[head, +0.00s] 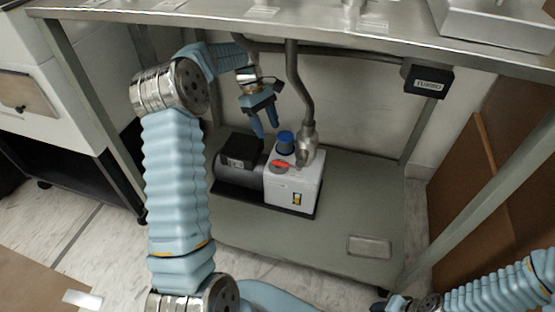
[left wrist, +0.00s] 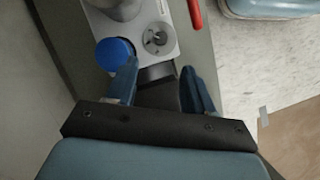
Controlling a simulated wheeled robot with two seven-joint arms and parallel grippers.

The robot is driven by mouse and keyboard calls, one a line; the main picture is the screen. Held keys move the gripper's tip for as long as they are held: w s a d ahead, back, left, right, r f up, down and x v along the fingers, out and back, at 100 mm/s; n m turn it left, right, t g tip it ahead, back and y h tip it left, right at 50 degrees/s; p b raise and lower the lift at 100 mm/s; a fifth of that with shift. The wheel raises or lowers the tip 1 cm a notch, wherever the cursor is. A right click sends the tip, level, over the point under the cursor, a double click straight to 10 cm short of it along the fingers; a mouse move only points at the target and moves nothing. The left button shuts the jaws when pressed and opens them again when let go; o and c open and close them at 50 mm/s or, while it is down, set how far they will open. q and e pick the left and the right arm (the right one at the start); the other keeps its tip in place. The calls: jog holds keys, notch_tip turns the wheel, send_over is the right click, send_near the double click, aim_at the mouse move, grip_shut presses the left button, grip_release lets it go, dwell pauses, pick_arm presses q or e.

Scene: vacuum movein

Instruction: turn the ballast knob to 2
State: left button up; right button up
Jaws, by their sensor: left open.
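The pump (head: 310,185) is a white and dark grey unit on the lower shelf under the bench.
A metal pipe and hose (head: 305,100) rise from the pump beside my left gripper. The bench top (head: 320,28) overhangs, with legs at the sides. A dark labelled box (head: 428,80) hangs under it. A flat grey item (head: 369,246) lies on the green shelf (head: 340,220), otherwise clear at right.

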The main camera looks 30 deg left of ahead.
pick_arm(q)
jog(key=b+x, duration=0.1)
jog(key=x, duration=1.1)
jog(key=shift+f+b, duration=0.1)
jog(key=shift+b, duration=0.25)
